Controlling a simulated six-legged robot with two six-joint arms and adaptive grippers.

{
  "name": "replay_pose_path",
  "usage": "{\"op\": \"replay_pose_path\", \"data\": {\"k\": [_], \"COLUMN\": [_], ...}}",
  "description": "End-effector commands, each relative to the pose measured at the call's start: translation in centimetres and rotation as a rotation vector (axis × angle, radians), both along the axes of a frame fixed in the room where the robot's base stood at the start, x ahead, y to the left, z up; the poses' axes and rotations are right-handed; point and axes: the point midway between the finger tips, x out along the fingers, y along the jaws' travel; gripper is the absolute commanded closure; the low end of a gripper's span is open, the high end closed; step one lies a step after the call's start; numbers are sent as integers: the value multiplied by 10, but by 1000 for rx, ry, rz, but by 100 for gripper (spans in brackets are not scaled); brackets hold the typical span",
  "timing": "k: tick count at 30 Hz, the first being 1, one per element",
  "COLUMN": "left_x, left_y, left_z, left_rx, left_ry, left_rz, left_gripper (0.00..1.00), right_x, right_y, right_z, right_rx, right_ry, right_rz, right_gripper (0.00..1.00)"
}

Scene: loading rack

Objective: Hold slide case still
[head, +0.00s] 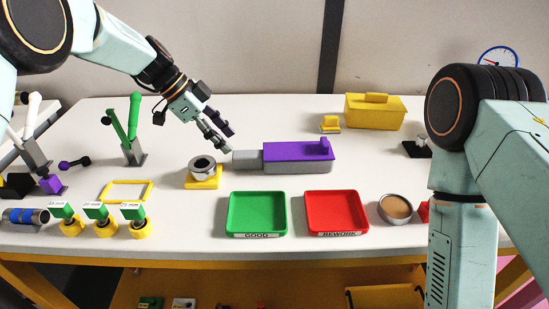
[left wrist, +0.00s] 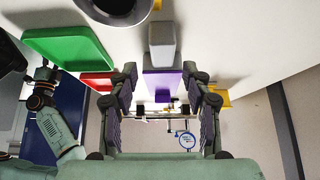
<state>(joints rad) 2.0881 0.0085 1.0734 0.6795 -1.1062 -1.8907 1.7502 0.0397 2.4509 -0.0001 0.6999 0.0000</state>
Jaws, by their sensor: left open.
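The slide case, a grey box with a purple sliding lid (head: 298,151), lies on the white table; a grey part (head: 247,159) sticks out at its left end. In the left wrist view the purple lid (left wrist: 162,84) and the grey part (left wrist: 161,45) show between the fingers. My left gripper (head: 222,141) is open and empty, above and just left of the grey end, apart from the case. The fingers also frame the lid in the left wrist view (left wrist: 165,88). My right arm comes down at the right; its gripper is not seen in the head view.
A grey ring on a yellow base (head: 203,176) stands close left of the case. A green tray (head: 231,214) and a red tray (head: 363,216) lie in front. A yellow box (head: 376,117) stands behind right. A green-handled clamp (head: 133,128) stands left.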

Motion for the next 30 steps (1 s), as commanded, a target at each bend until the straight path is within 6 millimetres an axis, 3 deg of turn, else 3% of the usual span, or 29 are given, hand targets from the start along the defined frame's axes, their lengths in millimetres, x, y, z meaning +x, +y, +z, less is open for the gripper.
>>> {"op": "replay_pose_path", "data": {"k": [24, 30], "left_x": [3, 4], "left_y": [-38, -43], "left_z": [-57, -63], "left_rx": [1, 1], "left_ry": [2, 1], "left_rz": [-1, -1], "left_gripper": [51, 51], "right_x": [0, 1], "right_y": [0, 0], "right_z": [-34, -38], "right_rx": [0, 0], "right_ry": [-1, -1], "right_rz": [0, 0], "right_gripper": [60, 60]}}
